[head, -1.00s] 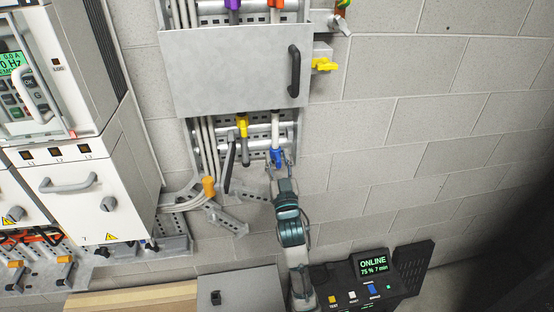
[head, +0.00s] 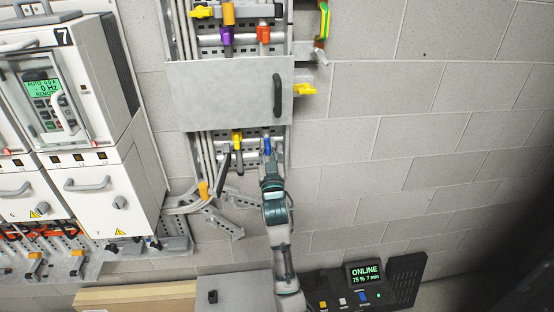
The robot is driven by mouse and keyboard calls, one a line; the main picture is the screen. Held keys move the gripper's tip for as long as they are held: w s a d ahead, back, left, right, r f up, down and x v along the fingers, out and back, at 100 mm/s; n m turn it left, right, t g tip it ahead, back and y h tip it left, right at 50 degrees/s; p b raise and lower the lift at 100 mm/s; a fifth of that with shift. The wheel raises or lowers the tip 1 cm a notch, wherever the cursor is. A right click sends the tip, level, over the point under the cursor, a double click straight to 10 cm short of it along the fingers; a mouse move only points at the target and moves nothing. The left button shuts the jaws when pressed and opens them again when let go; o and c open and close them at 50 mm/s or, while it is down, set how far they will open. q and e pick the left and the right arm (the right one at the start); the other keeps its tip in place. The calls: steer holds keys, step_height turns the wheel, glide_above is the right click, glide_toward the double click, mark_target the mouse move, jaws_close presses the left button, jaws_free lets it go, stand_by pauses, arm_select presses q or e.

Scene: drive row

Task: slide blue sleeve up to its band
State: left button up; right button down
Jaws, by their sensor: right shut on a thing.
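The blue sleeve (head: 267,144) sits on a pale vertical cable just below the grey cover panel (head: 222,95). My right gripper (head: 267,152) comes up from below and is shut on the blue sleeve; its fingers hide part of it. I cannot make out the band on this cable; the panel covers the cable above. A yellow sleeve (head: 238,137) is on the cable to the left, at a slightly higher level. My left gripper is not in view.
The panel has a black handle (head: 278,96), and a yellow valve-like lever (head: 305,90) sticks out at its right. An orange-capped bracket (head: 203,188) is lower left. White drive cabinets (head: 104,195) stand left. An ONLINE display unit (head: 365,272) is below right. Bare block wall is right.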

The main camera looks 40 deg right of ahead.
mark_target(267, 146)
step_height(267, 146, up, 3)
steer(key=shift+r+p, duration=0.1)
steer(key=shift+p, duration=0.5)
steer(key=shift+s+r, duration=0.1)
steer(key=shift+r, duration=0.2)
steer(key=c, duration=1.3)
jaws_free()
steer(key=shift+o, duration=0.9)
steer(key=shift+a+f, duration=0.1)
steer(key=shift+s+a+f, duration=0.1)
steer(key=shift+s+f, duration=0.05)
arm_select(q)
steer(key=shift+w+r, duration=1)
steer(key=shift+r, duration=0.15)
arm_select(e)
steer(key=v, duration=1.1)
steer(key=shift+s, duration=0.2)
